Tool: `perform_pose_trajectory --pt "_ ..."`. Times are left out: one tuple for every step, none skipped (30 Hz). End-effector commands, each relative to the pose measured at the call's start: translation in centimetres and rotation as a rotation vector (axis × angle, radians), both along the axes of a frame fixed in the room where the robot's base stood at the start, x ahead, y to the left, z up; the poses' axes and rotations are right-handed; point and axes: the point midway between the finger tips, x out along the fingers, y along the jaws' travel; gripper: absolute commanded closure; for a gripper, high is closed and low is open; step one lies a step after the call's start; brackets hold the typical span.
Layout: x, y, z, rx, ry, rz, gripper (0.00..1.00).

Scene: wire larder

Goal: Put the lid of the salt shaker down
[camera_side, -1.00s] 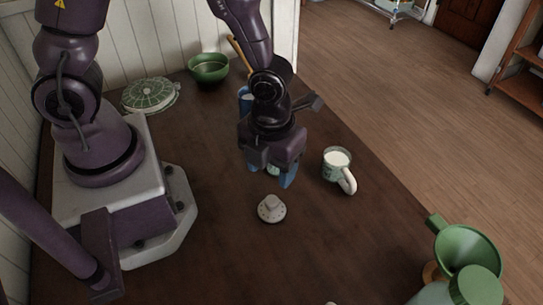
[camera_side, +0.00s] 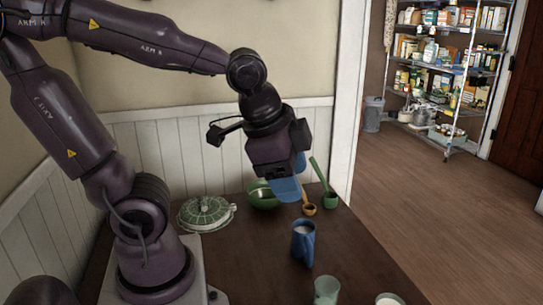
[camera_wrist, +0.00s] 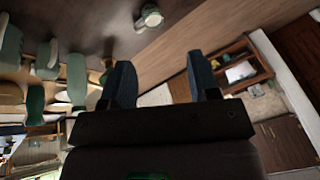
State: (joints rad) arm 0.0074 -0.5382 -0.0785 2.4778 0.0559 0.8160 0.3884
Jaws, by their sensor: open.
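My gripper (camera_side: 292,180) is raised above the far part of the table in the side view, tilted, with its blue fingers apart. The wrist view shows both fingers (camera_wrist: 160,62) spread with nothing between them. The salt shaker's lid cannot be made out in either present view. A pale green cup-like vessel (camera_side: 326,290) stands upright at the bottom edge of the side view; I cannot tell whether it is the salt shaker. My gripper is well above and away from it.
On the dark table (camera_side: 250,262) are a blue mug (camera_side: 303,245), a green bowl (camera_side: 262,195), a patterned green lidded dish (camera_side: 205,213), a wooden ladle (camera_side: 308,210) and a green ladle (camera_side: 329,196). A mug of white liquid (camera_side: 388,299) is cut off at the bottom edge.

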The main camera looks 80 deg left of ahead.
Motion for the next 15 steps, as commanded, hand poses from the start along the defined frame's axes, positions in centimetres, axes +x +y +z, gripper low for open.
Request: perform_pose_trajectory --pt "-0.8 0.4 1.1 -0.067 -0.044 0.125 0.45" --pt "-1.2 0.6 1.6 -0.105 -0.061 0.190 0.45" --pt "-1.7 0.8 2.1 -0.150 -0.076 0.265 0.45" --pt "-2.0 0.9 2.3 -0.178 -0.088 0.312 0.45" --pt "-2.2 0.9 2.5 -0.202 -0.095 0.349 0.45" --pt "-2.5 1.0 2.7 -0.228 -0.102 0.389 0.45" --pt "-2.6 1.1 2.9 -0.243 -0.106 0.411 0.45" --pt "-2.7 1.1 2.9 -0.255 -0.109 0.427 0.45" --pt "-2.8 1.1 3.0 -0.263 -0.110 0.440 0.45" --pt "-2.8 1.1 3.0 -0.266 -0.111 0.445 0.45" --pt "-2.8 1.1 3.0 -0.267 -0.111 0.448 0.45" --pt "-2.8 1.1 3.0 -0.267 -0.110 0.448 0.45" --pt "-2.8 1.1 3.0 -0.267 -0.110 0.447 0.45" --pt "-2.8 1.1 3.0 -0.265 -0.111 0.447 0.45" --pt "-2.8 1.1 3.0 -0.265 -0.111 0.446 0.45"
